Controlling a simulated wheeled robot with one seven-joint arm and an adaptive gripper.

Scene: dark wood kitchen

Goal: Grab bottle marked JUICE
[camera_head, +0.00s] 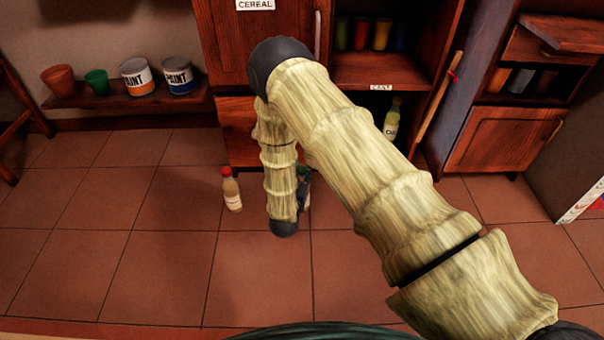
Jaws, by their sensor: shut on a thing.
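My gripper (304,190) is low near the floor in front of the cabinet, mostly hidden behind my own arm. It is shut on a mostly hidden object. Only a small green patch and a pale sliver show there, and I cannot read any label on it. A bottle with a red cap (232,190) stands on the floor to the left of my arm, apart from the gripper; its label is too small to read. Another yellowish bottle (391,120) stands in the lower open compartment of the cabinet, right of my arm, with a label I cannot read clearly.
A low shelf (105,97) at the left holds pots and two PAINT cans (137,76). The cabinet (240,45) has a CEREAL label and open shelves with several jars. An open door (440,100) stands right of it. Tiled floor is free at the left and front.

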